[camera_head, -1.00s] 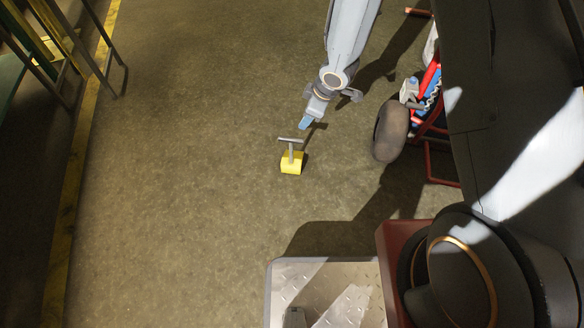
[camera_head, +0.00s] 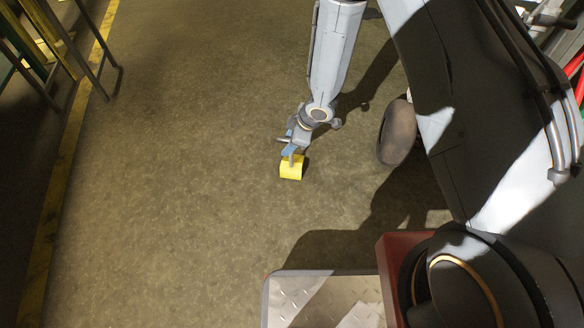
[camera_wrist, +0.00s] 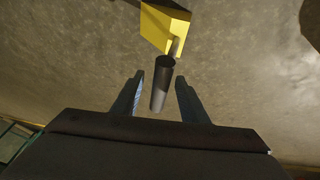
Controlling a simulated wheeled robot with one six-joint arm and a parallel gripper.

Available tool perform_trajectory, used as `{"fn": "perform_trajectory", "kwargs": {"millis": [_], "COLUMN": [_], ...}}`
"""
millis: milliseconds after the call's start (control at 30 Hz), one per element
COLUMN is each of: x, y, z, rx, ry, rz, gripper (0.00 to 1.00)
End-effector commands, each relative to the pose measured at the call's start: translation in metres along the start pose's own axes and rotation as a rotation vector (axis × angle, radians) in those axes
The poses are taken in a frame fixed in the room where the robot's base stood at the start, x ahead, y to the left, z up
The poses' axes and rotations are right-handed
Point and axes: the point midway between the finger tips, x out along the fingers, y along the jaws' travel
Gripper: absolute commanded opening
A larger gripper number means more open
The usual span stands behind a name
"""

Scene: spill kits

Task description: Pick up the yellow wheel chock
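My gripper (camera_head: 289,150) is right at the handle, above the block. In the wrist view my gripper (camera_wrist: 160,95) is open, with a finger on each side of the bar and a visible gap on both sides.
A dark rounded wheel (camera_head: 397,132) stands on the floor to the right of the chock. A metal tread plate (camera_head: 300,296) is at the bottom. Railings (camera_head: 85,45) and a yellow floor line (camera_head: 72,140) run along the left. The floor left of the chock is clear.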

Motion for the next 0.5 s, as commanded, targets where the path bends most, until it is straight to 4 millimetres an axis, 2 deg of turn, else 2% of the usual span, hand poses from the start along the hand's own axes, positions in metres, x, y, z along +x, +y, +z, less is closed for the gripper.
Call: {"fn": "perform_trajectory", "kwargs": {"millis": [33,167,433,500], "x": [0.01,0.026,0.028,0.028], "y": [-0.001,-0.001,-0.001,-0.001], "z": [0.002,0.001,0.0,0.0], "rx": [0.0,0.0,0.0,0.0], "ry": [0.0,0.0,0.0,0.0], "rz": [-0.001,0.0,0.0,0.0], "gripper": [0.4,0.4,0.4,0.3]}}
